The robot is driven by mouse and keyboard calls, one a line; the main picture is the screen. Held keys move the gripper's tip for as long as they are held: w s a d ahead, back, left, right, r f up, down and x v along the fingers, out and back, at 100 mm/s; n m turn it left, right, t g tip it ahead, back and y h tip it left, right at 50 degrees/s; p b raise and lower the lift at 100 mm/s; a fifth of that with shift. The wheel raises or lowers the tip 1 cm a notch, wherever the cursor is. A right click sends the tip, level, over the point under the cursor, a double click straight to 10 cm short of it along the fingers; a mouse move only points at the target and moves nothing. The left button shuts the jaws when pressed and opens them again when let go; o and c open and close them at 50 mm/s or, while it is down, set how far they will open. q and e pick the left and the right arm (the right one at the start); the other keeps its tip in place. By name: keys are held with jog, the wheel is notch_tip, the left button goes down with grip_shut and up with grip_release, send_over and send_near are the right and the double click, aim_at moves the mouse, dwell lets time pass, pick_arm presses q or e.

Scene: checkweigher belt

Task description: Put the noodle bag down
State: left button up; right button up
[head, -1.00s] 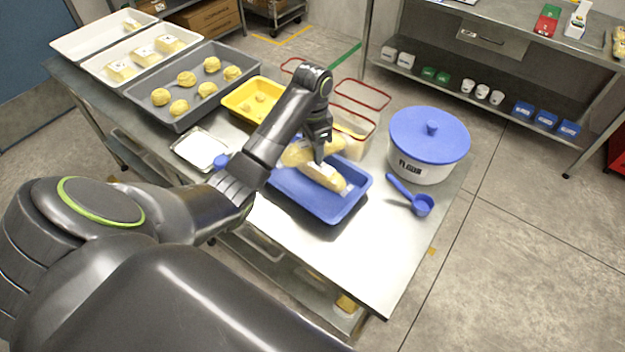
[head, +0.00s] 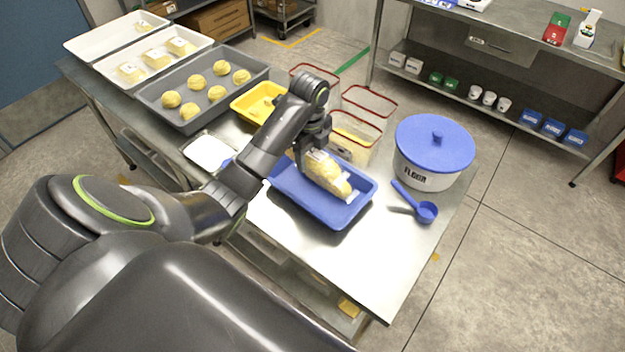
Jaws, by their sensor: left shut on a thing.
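The noodle bag (head: 327,176) is a clear bag of yellow noodles with a pale label. It lies lengthwise over the blue tray (head: 347,216) on the steel table. My left gripper (head: 309,163) points down at the bag's far end and is shut on it; its fingertips are partly hidden. A bit of yellow shows left of the gripper; I cannot tell whether it is a second bag. Whether the held bag touches the tray floor is also unclear. My right gripper is not in view.
A white flour tub (head: 432,155) with a blue lid and a blue scoop (head: 426,212) stand right of the tray. Red-rimmed clear bins (head: 368,103) and a yellow tray (head: 259,103) are behind. A grey tray (head: 203,97) holds several dough balls. The table's front right is clear.

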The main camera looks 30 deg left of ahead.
aim_at(310, 165)
pick_arm(q)
notch_tip(310, 165, down, 4)
jog(key=b, duration=0.2)
jog(key=shift+b, duration=0.35)
jog(key=shift+f, duration=2.15)
jog(key=shift+f, duration=0.1)
jog(key=shift+f, duration=0.55)
jog(key=o, duration=1.1)
jog(key=shift+o, duration=0.2)
